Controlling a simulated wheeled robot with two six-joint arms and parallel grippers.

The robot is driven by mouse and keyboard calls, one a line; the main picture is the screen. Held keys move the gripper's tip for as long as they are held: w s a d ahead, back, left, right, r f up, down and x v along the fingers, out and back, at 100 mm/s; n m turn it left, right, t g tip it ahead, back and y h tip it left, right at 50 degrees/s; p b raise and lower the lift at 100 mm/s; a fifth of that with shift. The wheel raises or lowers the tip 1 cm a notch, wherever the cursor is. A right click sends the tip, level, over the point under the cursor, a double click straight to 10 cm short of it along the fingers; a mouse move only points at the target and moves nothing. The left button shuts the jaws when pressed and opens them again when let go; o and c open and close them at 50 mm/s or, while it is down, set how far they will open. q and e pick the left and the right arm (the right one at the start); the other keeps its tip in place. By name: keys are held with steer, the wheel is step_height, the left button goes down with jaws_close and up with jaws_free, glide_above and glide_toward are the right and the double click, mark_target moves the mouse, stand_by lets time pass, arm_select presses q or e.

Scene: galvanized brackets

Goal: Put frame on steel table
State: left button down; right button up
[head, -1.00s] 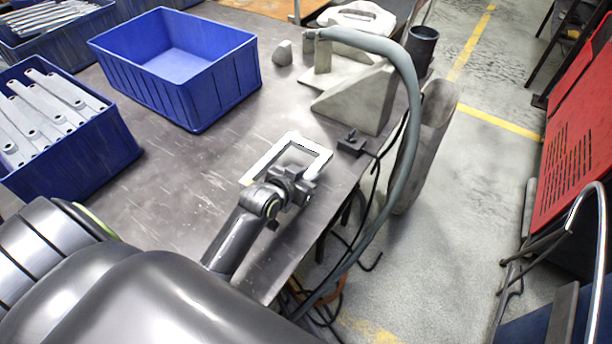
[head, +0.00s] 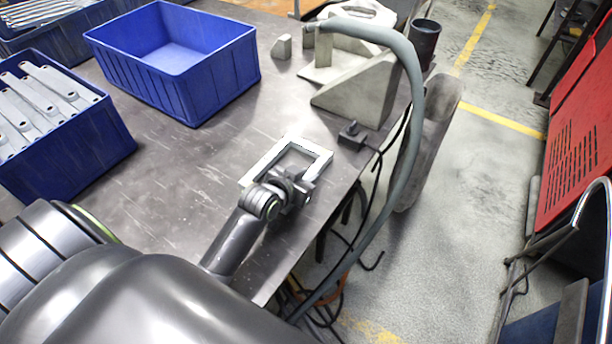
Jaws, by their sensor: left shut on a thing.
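The frame (head: 272,157) is a light, white-silver rectangular piece with an open middle. It is at or just above the top of the steel table (head: 185,190), near the table's right edge; I cannot tell whether it touches. My left gripper (head: 298,184) is shut on the near side of the frame. The arm and gripper hide part of the frame's near edge. My right gripper is not in view.
An empty blue bin (head: 190,95) stands behind, and another blue bin (head: 75,160) with several metal brackets stands left. A grey wedge-shaped block (head: 362,100), a small black device (head: 351,135) and a thick grey hose (head: 412,120) are near the right edge. Bare tabletop lies left of the frame.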

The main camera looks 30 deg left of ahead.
arm_select(q)
steer(key=shift+f, duration=0.25)
steer(key=c, duration=1.1)
jaws_free()
steer(key=shift+c, duration=0.2)
steer(key=shift+f, duration=0.25)
steer(key=p+v, duration=0.1)
steer(key=v, duration=1.6)
steer(key=shift+s+r, duration=0.2)
steer(key=shift+r, duration=0.05)
steer(key=shift+f, duration=0.1)
